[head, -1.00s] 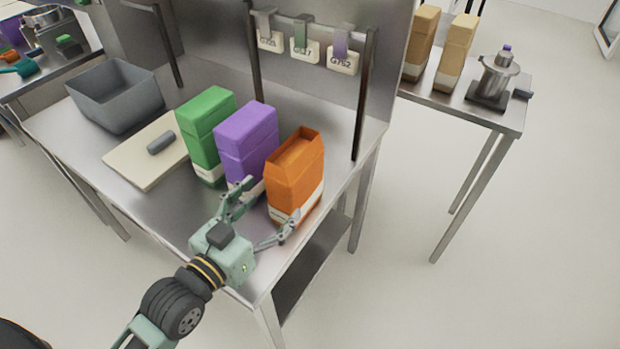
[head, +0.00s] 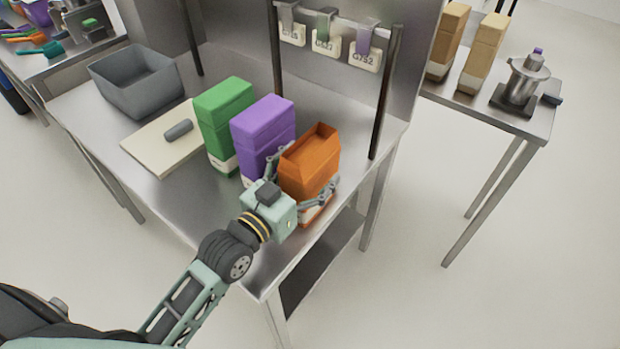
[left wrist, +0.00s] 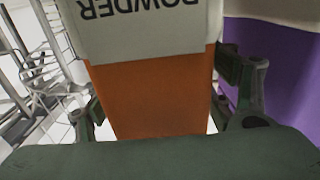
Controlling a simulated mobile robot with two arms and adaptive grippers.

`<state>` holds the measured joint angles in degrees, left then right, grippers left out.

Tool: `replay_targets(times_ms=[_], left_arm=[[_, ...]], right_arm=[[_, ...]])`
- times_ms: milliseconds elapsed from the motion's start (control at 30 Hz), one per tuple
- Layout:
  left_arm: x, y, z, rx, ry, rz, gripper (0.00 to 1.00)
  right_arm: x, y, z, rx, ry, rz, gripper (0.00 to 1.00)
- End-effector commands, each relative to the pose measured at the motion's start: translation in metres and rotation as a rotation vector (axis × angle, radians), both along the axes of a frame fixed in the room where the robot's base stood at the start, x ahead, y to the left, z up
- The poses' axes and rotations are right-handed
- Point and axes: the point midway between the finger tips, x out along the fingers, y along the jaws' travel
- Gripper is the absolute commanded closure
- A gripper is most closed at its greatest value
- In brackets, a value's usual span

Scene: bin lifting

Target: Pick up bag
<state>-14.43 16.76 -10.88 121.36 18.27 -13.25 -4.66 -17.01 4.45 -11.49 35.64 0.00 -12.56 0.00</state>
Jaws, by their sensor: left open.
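An orange bag (head: 311,156) with an open top stands upright at the right end of the metal table. A purple bag (head: 262,130) and a green bag (head: 222,115) stand in a row to its left. My left gripper (head: 306,180) is open, with one finger on each side of the orange bag. In the left wrist view the orange bag (left wrist: 150,95) lies between the fingers, its pale label reading POWDER upside down. The purple bag (left wrist: 262,60) shows just beyond the right-hand finger. Whether the fingers touch the orange bag cannot be told. My right gripper is not in view.
A cutting board (head: 150,148) with a grey cylinder (head: 178,130) and a grey bin (head: 135,88) are on the table's left part. A rail with hanging tags (head: 327,43) stands behind the bags. Another table (head: 530,125) at right holds tan bags and a metal pot.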

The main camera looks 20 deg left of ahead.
Motion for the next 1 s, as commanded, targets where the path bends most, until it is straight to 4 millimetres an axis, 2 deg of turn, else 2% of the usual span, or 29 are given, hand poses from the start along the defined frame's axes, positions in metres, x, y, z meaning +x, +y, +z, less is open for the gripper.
replay_targets(times_ms=[133, 800, 833, 1000], left_arm=[[-0.0003, -0.0001, -0.0003, 0.0, 0.0, 0.0, 0.24], [-0.0006, 0.0, -0.0002, 0.0, 0.0, 0.0, 0.82], [-0.0002, 0.0001, 0.0049, -0.003, -0.011, 0.0, 0.82], [-0.0002, 0.0001, 0.0049, -0.003, -0.011, 0.0, 0.82]], right_arm=[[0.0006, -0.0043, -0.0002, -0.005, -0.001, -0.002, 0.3], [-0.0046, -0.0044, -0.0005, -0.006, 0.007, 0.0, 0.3], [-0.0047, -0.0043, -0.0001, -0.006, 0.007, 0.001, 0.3], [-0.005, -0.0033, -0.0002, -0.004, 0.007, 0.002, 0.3]])
